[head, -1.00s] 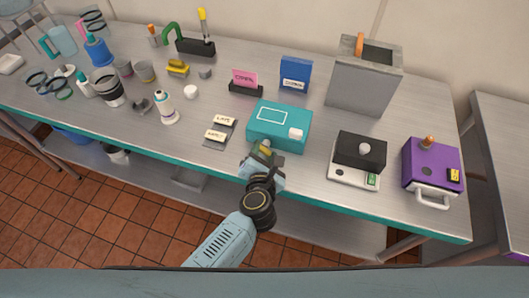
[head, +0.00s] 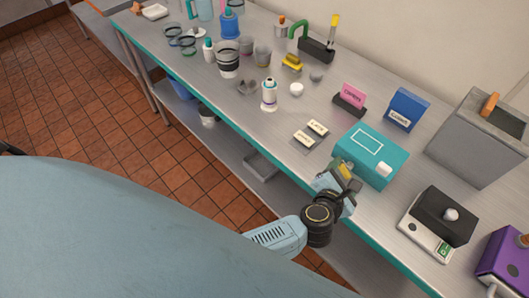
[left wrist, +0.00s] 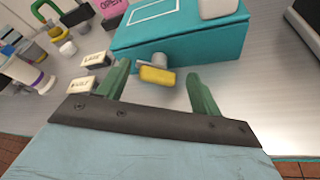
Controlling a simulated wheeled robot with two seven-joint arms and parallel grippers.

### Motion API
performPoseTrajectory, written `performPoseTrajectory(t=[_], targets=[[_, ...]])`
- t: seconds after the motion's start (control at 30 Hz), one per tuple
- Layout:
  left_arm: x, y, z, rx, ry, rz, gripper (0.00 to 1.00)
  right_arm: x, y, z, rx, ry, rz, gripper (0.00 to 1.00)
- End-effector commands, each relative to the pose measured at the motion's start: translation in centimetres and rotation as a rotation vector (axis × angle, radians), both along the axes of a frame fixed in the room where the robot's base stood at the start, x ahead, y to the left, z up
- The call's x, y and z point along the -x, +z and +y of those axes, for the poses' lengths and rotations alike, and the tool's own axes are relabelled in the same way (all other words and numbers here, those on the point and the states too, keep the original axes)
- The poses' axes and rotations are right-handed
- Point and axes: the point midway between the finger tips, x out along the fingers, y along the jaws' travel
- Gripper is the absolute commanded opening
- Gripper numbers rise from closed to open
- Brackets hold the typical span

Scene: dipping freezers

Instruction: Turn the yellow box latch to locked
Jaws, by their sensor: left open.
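The teal box (head: 365,168) stands near the table's front edge, with a pale outlined rectangle and a white block on its lid. Its yellow latch (left wrist: 157,77) shows on the front side in the left wrist view, with a grey mount beside it. The yellow handle lies roughly level there. My left gripper (left wrist: 160,84) is open, with its green fingers on either side of the latch and gaps between. In the head view the gripper (head: 340,177) is at the box's front and partly covers the latch. My right gripper is not in view.
Two small labelled blocks on a grey plate (head: 310,135) lie left of the box. A blue box (head: 407,110) and a pink sign (head: 352,96) stand behind it. A black-topped scale (head: 437,225) and grey bin (head: 480,140) are to the right. Cups and bottles fill the far left.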

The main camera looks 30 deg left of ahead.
Motion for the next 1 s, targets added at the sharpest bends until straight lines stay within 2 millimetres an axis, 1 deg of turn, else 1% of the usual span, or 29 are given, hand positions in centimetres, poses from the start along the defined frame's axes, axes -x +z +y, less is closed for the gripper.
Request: performPoseTrajectory(t=[0.17,0.27,0.57,0.6,0.7,1.0], targets=[[-0.2,0.2,0.4,0.143,-0.001,0.042,0.65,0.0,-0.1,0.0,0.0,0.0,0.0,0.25],[-0.2,0.2,0.5,0.238,0.0,0.073,0.65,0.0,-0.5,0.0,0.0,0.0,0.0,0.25],[-0.3,0.1,1.0,0.534,0.0,0.169,0.65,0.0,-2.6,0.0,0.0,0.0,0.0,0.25],[0.9,0.7,1.2,0.528,0.001,0.172,0.65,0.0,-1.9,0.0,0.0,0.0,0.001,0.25],[2.6,1.7,1.8,0.525,0.001,0.17,0.65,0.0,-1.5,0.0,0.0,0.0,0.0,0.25],[7.9,3.9,3.5,0.522,0.001,0.17,0.65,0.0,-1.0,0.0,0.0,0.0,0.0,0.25]])
